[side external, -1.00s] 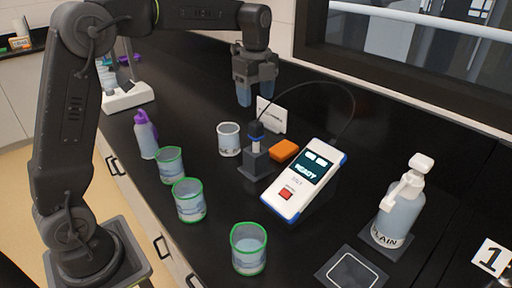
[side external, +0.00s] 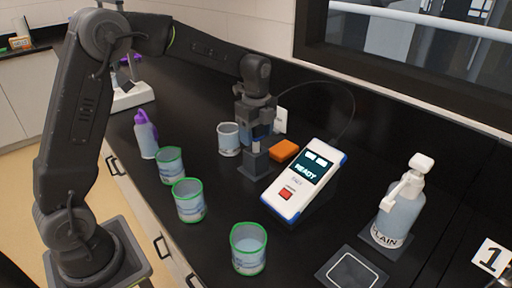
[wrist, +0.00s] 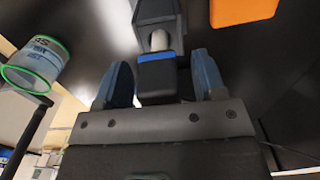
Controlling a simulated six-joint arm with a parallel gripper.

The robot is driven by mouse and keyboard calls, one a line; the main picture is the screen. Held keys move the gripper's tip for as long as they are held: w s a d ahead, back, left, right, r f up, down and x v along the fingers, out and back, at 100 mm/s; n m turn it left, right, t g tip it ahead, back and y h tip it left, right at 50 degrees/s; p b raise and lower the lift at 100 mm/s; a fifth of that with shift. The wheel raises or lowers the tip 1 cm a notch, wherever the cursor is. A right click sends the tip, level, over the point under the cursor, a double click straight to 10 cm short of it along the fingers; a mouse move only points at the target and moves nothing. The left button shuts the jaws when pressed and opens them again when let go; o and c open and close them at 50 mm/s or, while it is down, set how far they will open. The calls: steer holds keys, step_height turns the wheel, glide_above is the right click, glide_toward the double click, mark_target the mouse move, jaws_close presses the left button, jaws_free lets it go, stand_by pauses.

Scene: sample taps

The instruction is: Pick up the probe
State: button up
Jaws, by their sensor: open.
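The probe (wrist: 157,80) has a dark handle with a blue band and stands upright in its dark holder (side external: 257,165). In the wrist view its handle lies between the two blue fingers of my gripper (wrist: 167,80), with a gap visible on each side. My gripper (side external: 257,128) is open and points down around the probe's upper part in the side view, where it hides most of the handle. The probe's pale shaft (side external: 255,146) shows just above the holder.
The meter (side external: 305,180) reading READY stands right of the holder, with an orange block (side external: 284,150) between. A clear beaker (side external: 229,139) is close on the left. Several green-rimmed beakers (side external: 188,200) stand nearer the front. A PLAIN pump bottle (side external: 400,210) is at right.

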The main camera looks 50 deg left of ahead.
steer(key=c, duration=1)
steer(key=shift+o, duration=0.2)
